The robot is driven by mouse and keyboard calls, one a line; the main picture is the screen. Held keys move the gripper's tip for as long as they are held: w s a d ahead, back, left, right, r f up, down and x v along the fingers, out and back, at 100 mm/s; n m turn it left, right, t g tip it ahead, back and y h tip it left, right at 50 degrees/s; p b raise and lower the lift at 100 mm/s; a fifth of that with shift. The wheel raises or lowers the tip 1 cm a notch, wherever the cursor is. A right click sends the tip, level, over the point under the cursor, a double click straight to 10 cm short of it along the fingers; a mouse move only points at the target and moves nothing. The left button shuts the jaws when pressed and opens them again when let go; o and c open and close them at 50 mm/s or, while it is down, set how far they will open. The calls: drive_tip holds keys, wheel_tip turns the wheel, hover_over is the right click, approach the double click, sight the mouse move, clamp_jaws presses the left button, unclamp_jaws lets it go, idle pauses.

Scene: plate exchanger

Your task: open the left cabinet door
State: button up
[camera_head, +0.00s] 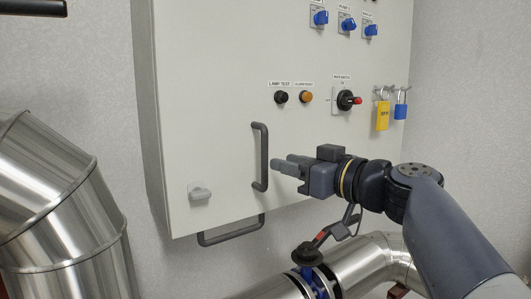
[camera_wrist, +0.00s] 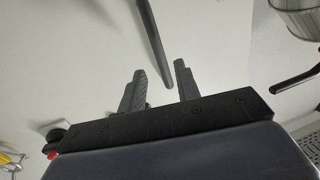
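The light grey cabinet door (camera_head: 215,120) looks closed. It carries a dark vertical bar handle (camera_head: 261,157), which also shows in the wrist view (camera_wrist: 153,40). My gripper (camera_head: 283,165) is just right of the handle's lower half in the head view. In the wrist view my gripper (camera_wrist: 158,82) has its two fingers spread, with nothing held between them. The handle's end lines up with the gap between the fingers, ahead of the tips. How far the tips are from the bar is hard to tell.
A grey latch knob (camera_head: 200,190) sits lower left on the door. Another bar handle (camera_head: 231,231) juts below the cabinet. A main switch (camera_head: 346,100) and padlocks (camera_head: 382,114) are at right. Shiny pipes (camera_head: 60,210) stand left, and a pipe with a valve (camera_head: 307,257) lies below.

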sight(267, 158)
drive_tip(key=p+x, duration=0.2)
drive_tip(key=x, duration=0.5)
drive_tip(key=shift+f, duration=0.1)
drive_tip(key=shift+c, duration=0.4)
clamp_jaws()
